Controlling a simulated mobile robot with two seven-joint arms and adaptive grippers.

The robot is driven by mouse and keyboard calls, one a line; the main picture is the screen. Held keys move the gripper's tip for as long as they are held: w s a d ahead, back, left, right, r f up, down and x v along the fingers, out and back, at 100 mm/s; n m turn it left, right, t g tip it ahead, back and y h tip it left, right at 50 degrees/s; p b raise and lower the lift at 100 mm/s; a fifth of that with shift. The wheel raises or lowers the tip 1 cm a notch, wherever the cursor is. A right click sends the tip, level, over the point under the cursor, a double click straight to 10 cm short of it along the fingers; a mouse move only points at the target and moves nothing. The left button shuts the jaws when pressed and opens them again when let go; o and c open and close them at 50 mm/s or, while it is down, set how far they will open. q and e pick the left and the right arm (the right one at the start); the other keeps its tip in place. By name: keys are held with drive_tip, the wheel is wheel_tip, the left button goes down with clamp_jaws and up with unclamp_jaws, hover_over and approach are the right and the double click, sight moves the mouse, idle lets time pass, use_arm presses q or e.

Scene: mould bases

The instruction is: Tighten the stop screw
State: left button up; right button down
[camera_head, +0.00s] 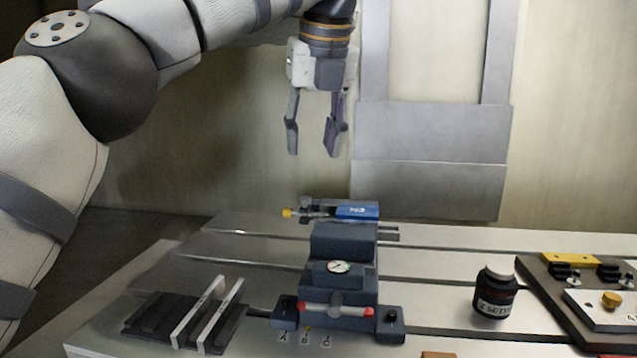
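My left gripper (316,146) hangs fingers down above the back of the table. Its two fingers are apart and nothing is between them. A dark grey fixture (344,243) stands below it on the table. The fixture carries a round gauge (339,267) and a red-tipped light bar (335,310) at its front. Behind the fixture lies a blue-bodied tool or unit (357,210) with a yellow tip (287,213). I cannot tell which part is the stop screw. My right gripper is not in view.
The slotted metal table (430,262) has free room right of the fixture. A black labelled jar (495,292) stands there. A dark rack with white plates (197,314) sits at front left. A brown board with a yellow bar (570,259) is at right.

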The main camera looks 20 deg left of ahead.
sight(304, 198)
use_arm(q)
drive_tip(key=x, duration=1)
drive_tip(key=shift+s+a+f, duration=0.1)
drive_tip(key=shift+s+f, duration=0.05)
drive_tip(key=shift+f, duration=0.15)
clamp_jaws()
